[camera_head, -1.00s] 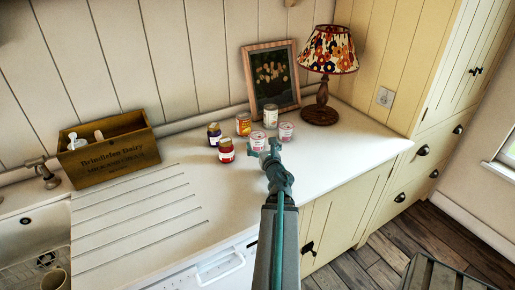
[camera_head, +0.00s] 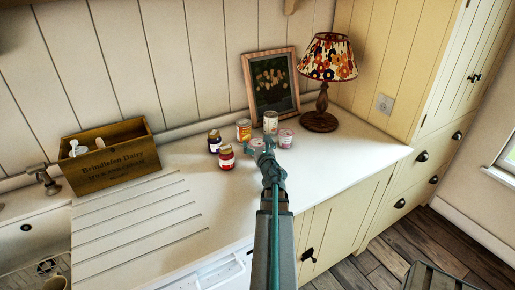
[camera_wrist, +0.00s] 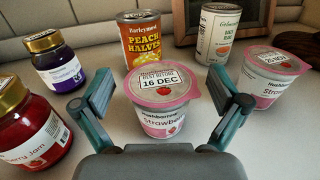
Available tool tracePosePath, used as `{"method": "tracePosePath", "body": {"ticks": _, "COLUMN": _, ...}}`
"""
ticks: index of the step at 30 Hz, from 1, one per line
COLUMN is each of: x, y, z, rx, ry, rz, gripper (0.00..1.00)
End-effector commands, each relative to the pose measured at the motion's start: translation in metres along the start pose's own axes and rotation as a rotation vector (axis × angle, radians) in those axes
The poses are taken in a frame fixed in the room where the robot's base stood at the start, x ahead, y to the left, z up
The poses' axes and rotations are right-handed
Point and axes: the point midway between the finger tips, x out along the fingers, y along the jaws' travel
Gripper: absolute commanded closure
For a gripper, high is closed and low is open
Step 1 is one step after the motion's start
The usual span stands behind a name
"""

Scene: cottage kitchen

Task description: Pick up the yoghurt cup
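A pink-and-white strawberry yoghurt cup (camera_wrist: 162,98) stands upright on the worktop, centred in the wrist view. Its lid carries a label reading 16 DEC. My gripper (camera_wrist: 162,100) is open, with one finger on each side of this cup and visible gaps between. In the head view my gripper (camera_head: 262,147) is over the group of jars and tins and partly hides this cup (camera_head: 256,143).
A red jam jar (camera_wrist: 25,125) and a purple-labelled jar (camera_wrist: 58,62) stand on the left. A peach tin (camera_wrist: 142,38) and a pale tin (camera_wrist: 216,35) stand behind. A lamp (camera_head: 321,120), picture frame (camera_head: 271,82) and wooden crate (camera_head: 112,170) are farther off. The front worktop is clear.

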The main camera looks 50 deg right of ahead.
Motion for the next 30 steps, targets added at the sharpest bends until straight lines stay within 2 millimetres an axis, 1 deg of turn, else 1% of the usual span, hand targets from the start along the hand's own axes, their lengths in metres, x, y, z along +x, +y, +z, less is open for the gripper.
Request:
{"method": "tracePosePath", "body": {"ticks": 1, "x": 0.0, "y": 0.0, "z": 0.0, "rx": 0.0, "ry": 0.0, "rz": 0.0, "gripper": 0.13}}
{"method": "tracePosePath", "body": {"ticks": 8, "x": 0.0, "y": 0.0, "z": 0.0, "rx": 0.0, "ry": 0.0, "rz": 0.0, "gripper": 0.52}}
{"method": "tracePosePath", "body": {"ticks": 9, "x": 0.0, "y": 0.0, "z": 0.0, "rx": 0.0, "ry": 0.0, "rz": 0.0, "gripper": 0.58}}
{"method": "tracePosePath", "body": {"ticks": 12, "x": 0.0, "y": 0.0, "z": 0.0, "rx": 0.0, "ry": 0.0, "rz": 0.0, "gripper": 0.72}}
{"method": "tracePosePath", "body": {"ticks": 19, "x": 0.0, "y": 0.0, "z": 0.001, "rx": 0.0, "ry": 0.0, "rz": 0.0, "gripper": 0.73}}
{"method": "tracePosePath", "body": {"ticks": 23, "x": 0.0, "y": 0.0, "z": 0.005, "rx": 0.0, "ry": 0.0, "rz": 0.001, "gripper": 0.73}}
{"method": "tracePosePath", "body": {"ticks": 26, "x": 0.0, "y": 0.0, "z": 0.013, "rx": -0.001, "ry": -0.001, "rz": 0.001, "gripper": 0.73}}
{"method": "tracePosePath", "body": {"ticks": 30, "x": -0.001, "y": 0.0, "z": 0.033, "rx": -0.002, "ry": -0.002, "rz": 0.0, "gripper": 0.73}}
